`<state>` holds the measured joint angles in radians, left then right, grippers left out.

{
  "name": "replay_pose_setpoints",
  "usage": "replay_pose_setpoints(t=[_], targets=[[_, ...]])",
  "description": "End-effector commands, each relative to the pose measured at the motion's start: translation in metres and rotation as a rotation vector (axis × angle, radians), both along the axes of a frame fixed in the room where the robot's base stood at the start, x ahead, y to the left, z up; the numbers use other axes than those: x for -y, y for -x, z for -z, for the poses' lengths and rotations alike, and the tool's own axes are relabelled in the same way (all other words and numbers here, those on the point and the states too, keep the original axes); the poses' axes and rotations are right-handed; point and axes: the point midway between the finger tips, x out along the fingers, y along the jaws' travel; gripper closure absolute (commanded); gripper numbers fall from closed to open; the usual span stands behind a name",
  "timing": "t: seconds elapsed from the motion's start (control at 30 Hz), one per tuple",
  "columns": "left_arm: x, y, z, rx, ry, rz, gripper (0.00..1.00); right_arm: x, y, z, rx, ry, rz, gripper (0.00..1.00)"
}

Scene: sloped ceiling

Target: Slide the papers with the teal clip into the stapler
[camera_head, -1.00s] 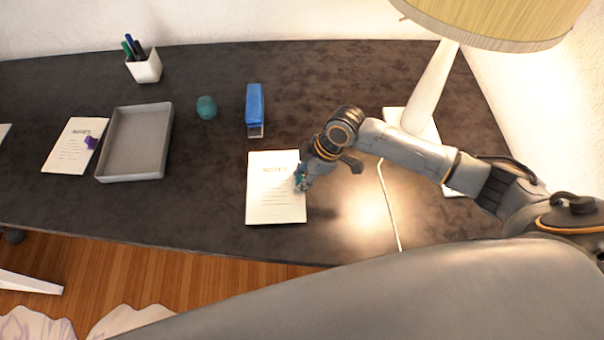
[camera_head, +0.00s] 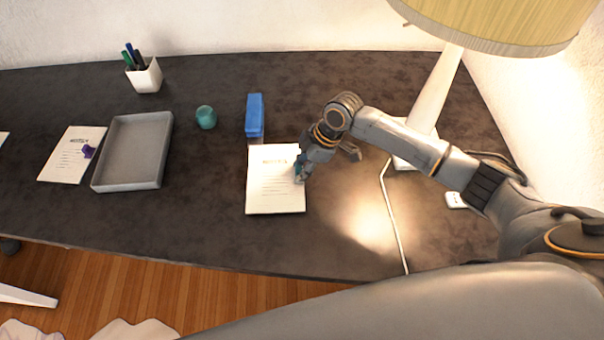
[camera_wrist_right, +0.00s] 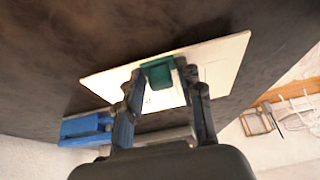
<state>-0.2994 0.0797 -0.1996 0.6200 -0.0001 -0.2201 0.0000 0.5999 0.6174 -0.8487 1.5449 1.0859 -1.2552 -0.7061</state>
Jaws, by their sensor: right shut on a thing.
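The white papers (camera_head: 272,190), headed with a title, lie in front of the blue stapler (camera_head: 254,117) in the head view. Their top edge meets or slightly overlaps the stapler's near end; I cannot tell which. My right gripper (camera_head: 300,175) is at the papers' right edge, shut on the teal clip. In the right wrist view the teal clip (camera_wrist_right: 158,71) sits between the fingers of my right gripper (camera_wrist_right: 162,85), with the papers (camera_wrist_right: 220,62) extending around it. The stapler (camera_wrist_right: 86,128) shows at the lower left there. My left gripper is not in view.
A grey tray (camera_head: 168,150) stands to the left, beside other papers (camera_head: 66,160) with a purple clip (camera_head: 88,151). A teal cup-like object (camera_head: 206,117) and a white pen holder (camera_head: 147,77) stand farther back. A lamp (camera_head: 436,95) and its cord are at right.

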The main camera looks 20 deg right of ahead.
Motion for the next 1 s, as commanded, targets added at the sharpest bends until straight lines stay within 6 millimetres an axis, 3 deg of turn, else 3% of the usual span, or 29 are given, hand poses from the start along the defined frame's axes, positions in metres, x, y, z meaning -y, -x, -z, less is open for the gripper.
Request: replay_pose_setpoints(t=[0.7,1.0], targets=[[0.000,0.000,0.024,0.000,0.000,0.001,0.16,0.011,-0.042,0.002,0.003,0.000,0.002,0.98],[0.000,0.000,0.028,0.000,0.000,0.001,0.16,0.013,-0.050,0.001,0.001,-0.001,0.000,0.98]])
